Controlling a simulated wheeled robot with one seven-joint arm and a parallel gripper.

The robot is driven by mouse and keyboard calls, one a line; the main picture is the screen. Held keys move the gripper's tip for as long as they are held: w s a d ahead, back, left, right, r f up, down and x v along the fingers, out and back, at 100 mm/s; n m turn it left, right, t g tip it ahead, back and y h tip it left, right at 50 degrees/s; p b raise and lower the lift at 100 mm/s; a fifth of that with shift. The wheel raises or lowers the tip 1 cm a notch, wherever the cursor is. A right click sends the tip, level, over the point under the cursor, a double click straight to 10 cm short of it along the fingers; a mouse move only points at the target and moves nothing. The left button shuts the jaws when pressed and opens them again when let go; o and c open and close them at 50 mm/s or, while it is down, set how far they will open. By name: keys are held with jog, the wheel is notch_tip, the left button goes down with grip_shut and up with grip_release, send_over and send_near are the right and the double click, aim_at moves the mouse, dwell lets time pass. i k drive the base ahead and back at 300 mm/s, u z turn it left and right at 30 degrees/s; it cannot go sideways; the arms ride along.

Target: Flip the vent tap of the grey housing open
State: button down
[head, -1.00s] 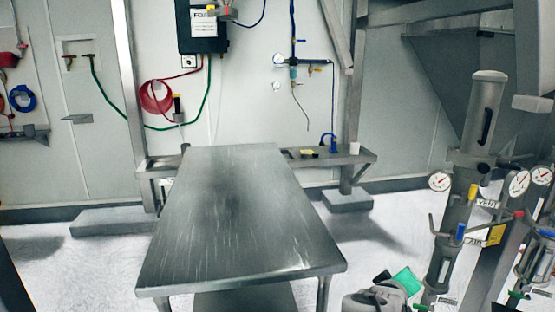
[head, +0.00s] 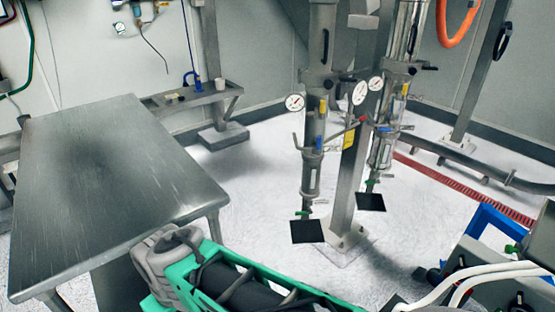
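Two upright grey column housings stand on the right of the table: a left one (head: 315,110) and a right one (head: 388,110). Both carry round gauges and small coloured handles. A blue handle (head: 320,138) sits on the left column and a red handle (head: 363,119) between the columns. A green tap (head: 304,213) is at the left column's foot. The vent tap cannot be singled out, and its position is too small to read.
A steel table (head: 110,180) fills the left. A wall bench (head: 195,100) stands behind it. Black plates (head: 307,231) hang at the columns' feet, near a floor post. White hoses (head: 480,275) and a blue frame (head: 490,220) are at the lower right. Open floor lies around the columns.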

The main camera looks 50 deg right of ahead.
aim_at(323, 104)
jog(key=z, duration=0.8)
jog(key=i, duration=0.05)
jog(key=z, duration=1.1)
